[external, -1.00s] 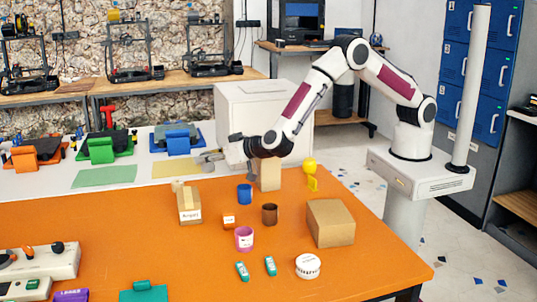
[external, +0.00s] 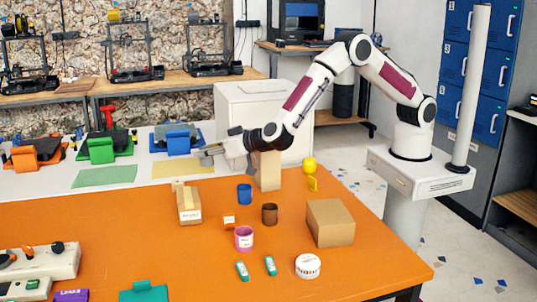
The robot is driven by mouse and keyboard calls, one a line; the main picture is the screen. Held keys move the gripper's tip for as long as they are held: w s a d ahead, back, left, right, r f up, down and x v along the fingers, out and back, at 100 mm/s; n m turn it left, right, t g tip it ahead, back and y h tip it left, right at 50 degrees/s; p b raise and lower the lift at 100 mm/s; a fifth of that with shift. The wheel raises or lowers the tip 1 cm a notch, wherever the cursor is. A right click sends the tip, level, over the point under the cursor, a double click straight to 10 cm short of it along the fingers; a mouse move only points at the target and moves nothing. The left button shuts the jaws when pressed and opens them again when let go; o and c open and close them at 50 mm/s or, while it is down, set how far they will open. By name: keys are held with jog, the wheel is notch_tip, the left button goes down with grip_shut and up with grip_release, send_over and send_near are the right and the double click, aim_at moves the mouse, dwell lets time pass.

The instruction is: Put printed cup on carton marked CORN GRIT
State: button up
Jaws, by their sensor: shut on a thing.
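My gripper (external: 207,151) is at the end of the arm, raised over the white back part of the table, in front of the blue printer. A blue cup (external: 245,194), a brown cup (external: 269,214) and a pink cup (external: 244,238) with a white label stand on the table. I cannot tell which cup is the printed one.
A tall tan box (external: 268,172) stands below the forearm. A larger brown box (external: 330,222) is at right. A white round tin (external: 307,266), two small green items and a small orange labelled block (external: 229,221) lie around. Open orange surface lies left of the pink cup.

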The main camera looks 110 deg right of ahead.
aim_at(212, 164)
jog(key=s+a+r, duration=0.1)
jog(key=s+r, duration=0.5)
jog(key=r, duration=0.7)
jog(key=s+d+r, duration=0.1)
jog(key=s+d, duration=0.2)
jog(key=s, duration=1.1)
jog(key=shift+s+d+m+h, duration=0.15)
jog(key=shift+d+m+h, duration=0.05)
jog(key=shift+m+h, duration=0.1)
jog(key=shift+f, duration=3.05)
jog(key=shift+f, duration=0.1)
jog(key=shift+f, duration=1.75)
